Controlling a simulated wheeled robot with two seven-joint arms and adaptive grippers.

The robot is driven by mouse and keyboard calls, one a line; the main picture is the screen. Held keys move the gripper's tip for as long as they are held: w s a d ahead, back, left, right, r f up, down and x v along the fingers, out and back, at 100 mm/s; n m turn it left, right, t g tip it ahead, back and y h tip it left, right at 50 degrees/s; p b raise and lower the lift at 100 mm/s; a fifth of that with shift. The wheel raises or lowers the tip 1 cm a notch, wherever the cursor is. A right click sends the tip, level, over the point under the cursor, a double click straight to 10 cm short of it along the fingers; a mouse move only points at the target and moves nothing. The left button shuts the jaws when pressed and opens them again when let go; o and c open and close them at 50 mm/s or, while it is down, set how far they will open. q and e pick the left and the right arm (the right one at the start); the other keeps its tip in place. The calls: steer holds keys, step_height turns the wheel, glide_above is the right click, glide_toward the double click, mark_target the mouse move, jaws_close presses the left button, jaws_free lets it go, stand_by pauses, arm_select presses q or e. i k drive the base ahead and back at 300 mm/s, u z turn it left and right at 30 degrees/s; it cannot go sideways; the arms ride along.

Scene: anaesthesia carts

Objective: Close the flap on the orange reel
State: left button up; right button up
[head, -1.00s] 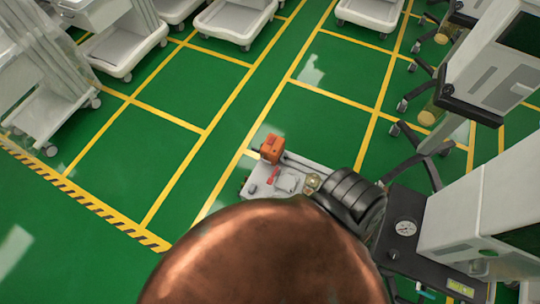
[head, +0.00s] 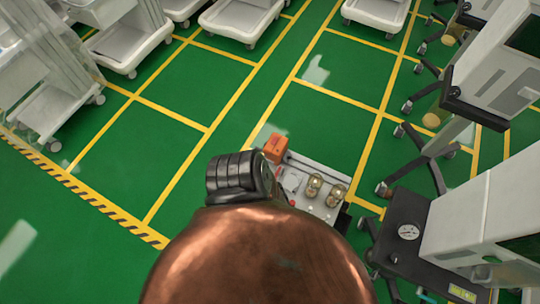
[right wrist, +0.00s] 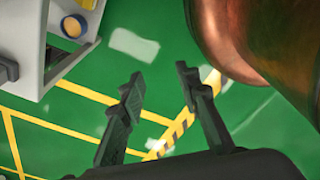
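In the head view a small orange boxy thing (head: 276,148), which I take for the orange reel, sits at the far left corner of a low grey panel or cart top (head: 322,170). It is small and partly blocked, and I cannot make out its flap. My right gripper (right wrist: 159,76) shows in the right wrist view with its two dark fingers apart and nothing between them. It points over the green floor; the orange thing is not in that view. Neither gripper shows in the head view, and my left gripper is in no view.
A dark unit with a gauge (head: 408,232) is at the right. White carts (head: 240,20) stand at the back. Green floor (head: 150,145) is clear to the left. A pale cart (right wrist: 32,50) is at upper left in the wrist view.

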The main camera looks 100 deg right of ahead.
mark_target(287, 156)
steer(key=u, duration=0.05)
steer(key=i, duration=0.6)
steer(key=z, duration=3.15)
